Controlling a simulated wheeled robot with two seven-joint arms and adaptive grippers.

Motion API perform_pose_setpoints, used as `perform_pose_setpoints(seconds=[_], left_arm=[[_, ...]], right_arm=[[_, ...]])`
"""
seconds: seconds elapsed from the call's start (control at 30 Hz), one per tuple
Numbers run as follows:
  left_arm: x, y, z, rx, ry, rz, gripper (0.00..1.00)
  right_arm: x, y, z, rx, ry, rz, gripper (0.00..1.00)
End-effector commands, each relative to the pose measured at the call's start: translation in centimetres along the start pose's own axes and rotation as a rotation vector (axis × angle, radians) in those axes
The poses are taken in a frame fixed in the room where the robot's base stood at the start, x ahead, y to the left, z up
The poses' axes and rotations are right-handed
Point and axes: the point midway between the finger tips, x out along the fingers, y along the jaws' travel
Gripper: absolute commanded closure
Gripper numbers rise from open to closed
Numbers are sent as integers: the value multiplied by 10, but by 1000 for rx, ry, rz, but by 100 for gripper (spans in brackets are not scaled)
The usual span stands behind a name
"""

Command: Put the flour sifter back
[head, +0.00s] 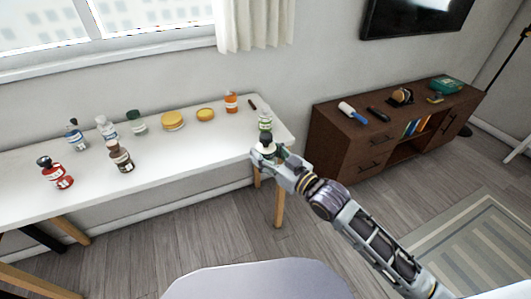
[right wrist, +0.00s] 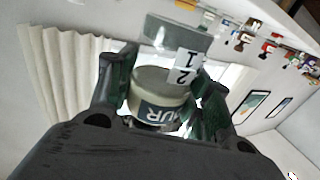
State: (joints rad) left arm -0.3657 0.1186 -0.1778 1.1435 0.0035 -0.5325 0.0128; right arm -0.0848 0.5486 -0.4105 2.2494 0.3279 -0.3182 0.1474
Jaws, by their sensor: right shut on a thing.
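My right gripper (head: 266,153) is shut on a small container at the right end of the white table, near its front corner. In the right wrist view the gripper (right wrist: 165,95) has its dark fingers on both sides of this flour sifter (right wrist: 160,88), a pale round body with a dark band and the letters "UR" upside down. In the head view the flour sifter (head: 266,141) shows a dark top. A grey-green block with the marks 1 and 2 shows just beyond it; I cannot tell whether it is part of it. My left gripper is not in view.
On the white table (head: 200,160) a green-labelled bottle (head: 265,119) stands just behind the gripper. An orange bottle (head: 231,101), yellow round things (head: 173,121) and several other bottles stand farther left. A brown cabinet (head: 350,140) stands to the right. The table's front middle is clear.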

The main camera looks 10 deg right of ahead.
Motion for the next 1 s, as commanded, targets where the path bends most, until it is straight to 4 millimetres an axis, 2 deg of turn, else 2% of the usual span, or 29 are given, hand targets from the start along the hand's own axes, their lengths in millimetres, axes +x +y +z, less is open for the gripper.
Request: perform_pose_setpoints(seconds=[1.0], left_arm=[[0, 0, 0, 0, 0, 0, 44]], right_arm=[[-16, -15, -18, -4, 2, -188, 77]])
